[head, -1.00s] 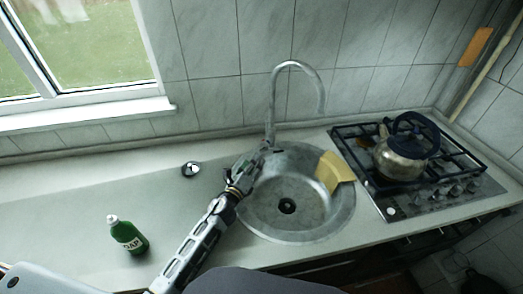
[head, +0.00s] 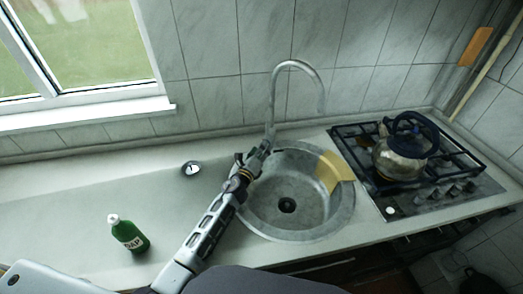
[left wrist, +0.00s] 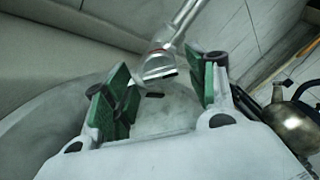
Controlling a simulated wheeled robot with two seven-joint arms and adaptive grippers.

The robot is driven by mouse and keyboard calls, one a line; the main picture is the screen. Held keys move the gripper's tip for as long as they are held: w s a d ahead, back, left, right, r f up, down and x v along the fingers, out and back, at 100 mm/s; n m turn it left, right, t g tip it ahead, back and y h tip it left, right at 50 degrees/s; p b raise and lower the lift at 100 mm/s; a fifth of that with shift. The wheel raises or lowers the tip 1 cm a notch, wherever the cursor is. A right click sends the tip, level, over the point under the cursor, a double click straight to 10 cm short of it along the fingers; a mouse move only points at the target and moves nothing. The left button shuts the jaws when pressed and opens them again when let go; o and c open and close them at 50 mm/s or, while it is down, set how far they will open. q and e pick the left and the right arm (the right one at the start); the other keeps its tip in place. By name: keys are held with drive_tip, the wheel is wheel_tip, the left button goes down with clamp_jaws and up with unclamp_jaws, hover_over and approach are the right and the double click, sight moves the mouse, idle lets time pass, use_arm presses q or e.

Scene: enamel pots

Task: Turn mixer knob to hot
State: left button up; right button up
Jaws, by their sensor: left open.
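The metal mixer tap (head: 271,100) stands at the back rim of the round sink, its curved spout rising against the tiles. It also shows in the left wrist view (left wrist: 182,25), where its lower metal part (left wrist: 158,66) lies ahead of and between my fingers. My left gripper (head: 257,153) is at the foot of the tap in the head view and hides part of it. In the left wrist view the gripper (left wrist: 160,88) is open, with its green-padded fingers apart and nothing held between them. I cannot clearly make out the knob or its setting.
A kettle (head: 403,158) stands on the gas hob (head: 440,205) at the right. A green soap bottle (head: 129,235) and a small round object (head: 191,168) are on the left counter.

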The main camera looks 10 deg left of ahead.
use_arm(q)
drive_tip(key=shift+w+d, duration=0.1)
drive_tip(key=shift+w, duration=0.2)
drive_tip(key=shift+c, duration=0.5)
drive_tip(key=c, duration=1)
drive_tip(key=shift+o, duration=0.2)
drive_tip(key=shift+n, duration=0.4)
drive_tip(key=shift+f+n+p, duration=0.1)
drive_tip(key=shift+n+p, duration=0.8)
drive_tip(key=shift+n, duration=6.7)
